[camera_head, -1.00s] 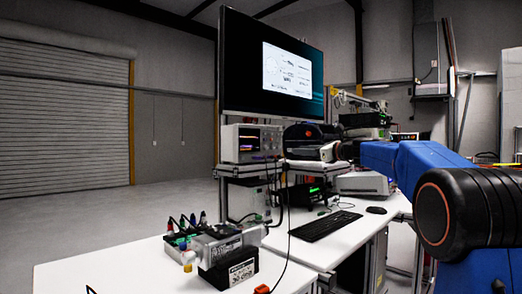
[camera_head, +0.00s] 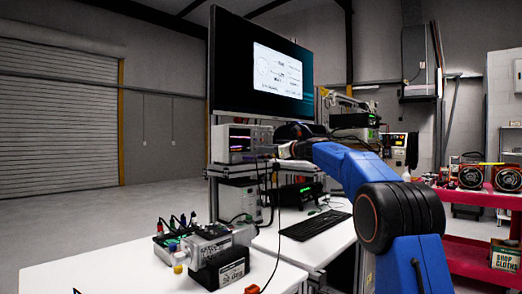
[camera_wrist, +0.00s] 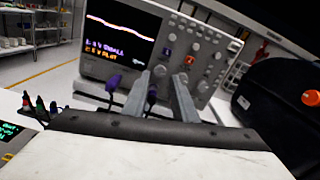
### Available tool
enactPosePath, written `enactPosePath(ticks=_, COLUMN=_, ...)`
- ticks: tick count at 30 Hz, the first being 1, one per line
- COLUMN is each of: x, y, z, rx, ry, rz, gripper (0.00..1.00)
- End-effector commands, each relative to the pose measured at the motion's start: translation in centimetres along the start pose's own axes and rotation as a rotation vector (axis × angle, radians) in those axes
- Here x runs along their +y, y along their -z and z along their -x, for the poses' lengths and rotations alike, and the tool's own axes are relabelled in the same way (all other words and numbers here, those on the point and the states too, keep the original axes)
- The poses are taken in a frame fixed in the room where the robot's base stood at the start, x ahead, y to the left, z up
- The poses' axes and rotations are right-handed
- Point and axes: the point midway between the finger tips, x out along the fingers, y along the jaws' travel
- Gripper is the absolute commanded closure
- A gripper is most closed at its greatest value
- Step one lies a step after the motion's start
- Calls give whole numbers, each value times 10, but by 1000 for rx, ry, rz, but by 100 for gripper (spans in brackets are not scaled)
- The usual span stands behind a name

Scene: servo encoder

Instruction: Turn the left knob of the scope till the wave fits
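The scope (camera_head: 240,143) stands on the rack shelf under the large monitor. In the wrist view it is close ahead and tilted, and its lit screen (camera_wrist: 118,40) shows a pale sloping trace and small text. Right of the screen are a dark bluish knob (camera_wrist: 160,71) on the left and an orange one (camera_wrist: 183,79) on the right. Purple plugs (camera_wrist: 112,83) sit along the lower front. My gripper (camera_wrist: 160,79) is open and empty, its two fingertips apart just in front of the bluish knob. I cannot tell whether they touch it.
The large monitor (camera_head: 262,62) hangs above the scope. A dark case (camera_wrist: 285,100) with an orange knob is close on the right. The white table (camera_head: 110,266) holds a device with coloured plugs (camera_head: 205,252). A red cart (camera_head: 475,245) stands at the right.

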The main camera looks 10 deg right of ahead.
Motion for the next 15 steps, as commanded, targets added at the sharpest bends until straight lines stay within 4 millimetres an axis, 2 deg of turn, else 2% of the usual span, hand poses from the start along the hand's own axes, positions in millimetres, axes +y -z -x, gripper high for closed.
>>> enactPosePath(ticks=1, x=0, y=1, z=-9, rx=0, ry=-2, rz=0, gripper=75)
enactPosePath(ticks=6, x=0, y=0, z=-27, rx=0, ry=-1, rz=1, gripper=75)
enactPosePath(ticks=15, x=0, y=0, z=-36, rx=0, ry=0, rz=0, gripper=75)
